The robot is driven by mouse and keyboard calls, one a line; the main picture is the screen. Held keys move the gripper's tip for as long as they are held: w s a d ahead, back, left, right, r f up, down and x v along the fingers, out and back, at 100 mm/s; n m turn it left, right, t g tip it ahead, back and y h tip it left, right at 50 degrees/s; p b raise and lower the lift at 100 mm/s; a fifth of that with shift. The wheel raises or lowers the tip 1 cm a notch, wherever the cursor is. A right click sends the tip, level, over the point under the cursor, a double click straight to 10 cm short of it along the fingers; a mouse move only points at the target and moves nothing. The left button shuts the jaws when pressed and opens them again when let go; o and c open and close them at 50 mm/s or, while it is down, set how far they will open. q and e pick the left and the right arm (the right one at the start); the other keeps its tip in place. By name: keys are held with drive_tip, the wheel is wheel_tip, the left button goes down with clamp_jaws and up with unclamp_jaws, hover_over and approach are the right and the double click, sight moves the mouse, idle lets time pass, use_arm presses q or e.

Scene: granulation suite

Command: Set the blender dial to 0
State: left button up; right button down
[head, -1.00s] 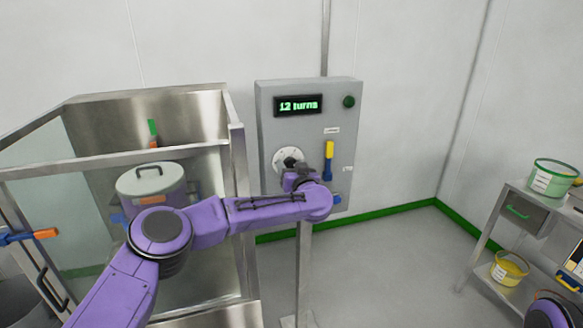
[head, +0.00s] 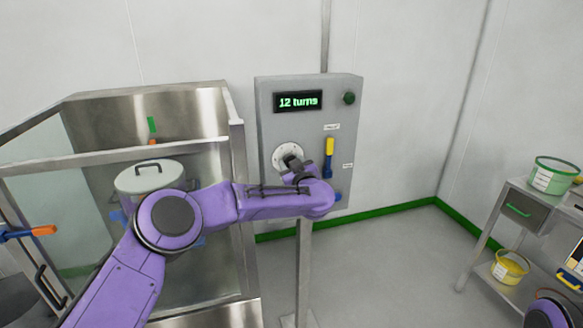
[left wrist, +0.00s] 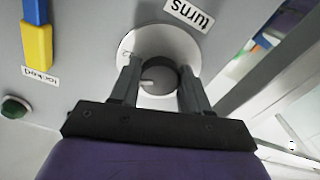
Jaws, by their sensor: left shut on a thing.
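The blender dial is a dark round knob on a pale disc (head: 284,152) on the front of the grey control panel (head: 268,120). The panel's display (head: 298,102) reads "12 turns". My left gripper (head: 292,162) is at the dial. In the left wrist view the left gripper (left wrist: 158,82) has one finger on each side of the dark knob (left wrist: 160,76) and is shut on it. A white mark shows near the knob; the digits on the pale disc (left wrist: 135,40) are mostly too small or hidden to read. My right gripper is not in view.
A yellow and blue lever (head: 329,158) sits right of the dial, near a label reading "locked" in the wrist view (left wrist: 39,75). A green button (head: 349,98) is above it. A glass and steel enclosure (head: 236,150) stands left; a shelf cart with tubs (head: 555,178) stands right.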

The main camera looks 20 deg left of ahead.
use_arm(q)
drive_tip(key=shift+r+n+b, duration=0.1)
drive_tip(key=shift+n+b, duration=10.75)
drive_tip(key=shift+n, duration=4.55)
drive_tip(key=o, duration=1.1)
drive_tip(key=shift+r, duration=0.1)
drive_tip(key=shift+c, duration=0.2)
